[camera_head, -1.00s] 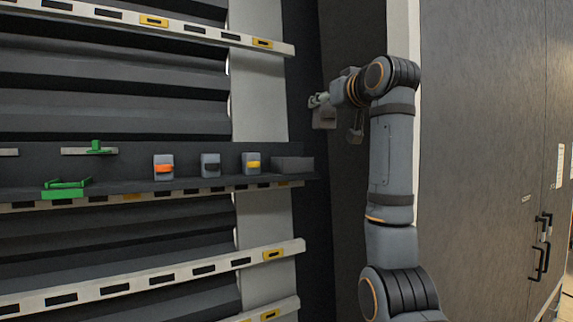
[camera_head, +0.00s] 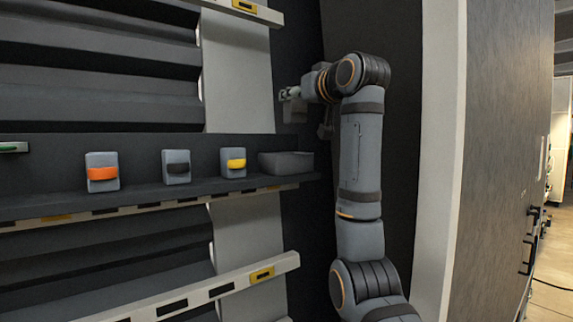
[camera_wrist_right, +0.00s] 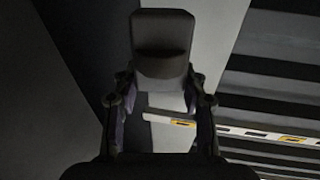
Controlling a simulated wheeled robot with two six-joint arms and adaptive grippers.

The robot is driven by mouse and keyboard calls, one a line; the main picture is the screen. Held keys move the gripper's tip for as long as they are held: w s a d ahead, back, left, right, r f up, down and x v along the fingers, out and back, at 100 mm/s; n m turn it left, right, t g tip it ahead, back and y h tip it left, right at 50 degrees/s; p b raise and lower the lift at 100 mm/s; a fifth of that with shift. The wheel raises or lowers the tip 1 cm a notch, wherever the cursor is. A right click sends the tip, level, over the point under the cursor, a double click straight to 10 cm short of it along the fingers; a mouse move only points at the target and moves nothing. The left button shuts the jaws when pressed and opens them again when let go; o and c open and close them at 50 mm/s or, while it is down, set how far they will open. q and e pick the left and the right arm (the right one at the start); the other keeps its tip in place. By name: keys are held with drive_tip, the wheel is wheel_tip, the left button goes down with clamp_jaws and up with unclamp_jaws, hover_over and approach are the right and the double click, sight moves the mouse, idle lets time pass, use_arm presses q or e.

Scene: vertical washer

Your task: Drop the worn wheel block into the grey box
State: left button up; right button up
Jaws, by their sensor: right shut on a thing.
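My right gripper (camera_head: 287,95) is shut on a block, held in the air above and slightly right of the middle of the grey box. In the right wrist view, the held block (camera_wrist_right: 161,35) is dark, with a rounded ledge, between the fingertips (camera_wrist_right: 160,85) of the right gripper. In shadow I cannot make out its wear. The grey box (camera_head: 286,163) sits at the right end of the dark shelf; its inside is hidden from this angle. My left gripper is out of view.
Blocks with an orange wheel (camera_head: 103,173), a black wheel (camera_head: 178,168) and a yellow wheel (camera_head: 234,162) stand in a row on the shelf (camera_head: 140,196). Pale slotted rails (camera_head: 200,296) run above and below. A dark wall panel is right of the box.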

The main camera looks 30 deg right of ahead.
sight(299, 115)
drive_tip(key=f, duration=0.1)
drive_tip(key=w+f, duration=0.1)
drive_tip(key=f, duration=0.1)
drive_tip(key=shift+w+d, duration=0.15)
drive_tip(key=shift+w, duration=0.05)
drive_tip(key=shift+w+d+f, duration=0.2)
drive_tip(key=shift+w+f, duration=0.75)
drive_tip(key=shift+f, duration=0.05)
drive_tip(key=shift+s+a+r, duration=0.1)
drive_tip(key=shift+s, duration=0.2)
drive_tip(key=shift+s+a+r, duration=0.1)
drive_tip(key=shift+s+r, duration=0.05)
drive_tip(key=shift+s, duration=0.2)
drive_tip(key=o, duration=1.1)
drive_tip(key=shift+s, duration=0.2)
drive_tip(key=shift+o, duration=0.8)
drive_tip(key=shift+w, duration=0.4)
drive_tip(key=shift+s, duration=0.2)
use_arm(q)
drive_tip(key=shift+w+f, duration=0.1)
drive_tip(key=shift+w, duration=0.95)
use_arm(e)
drive_tip(key=s+a, duration=0.1)
drive_tip(key=s, duration=1)
drive_tip(key=shift+s, duration=0.25)
drive_tip(key=shift+a, duration=0.1)
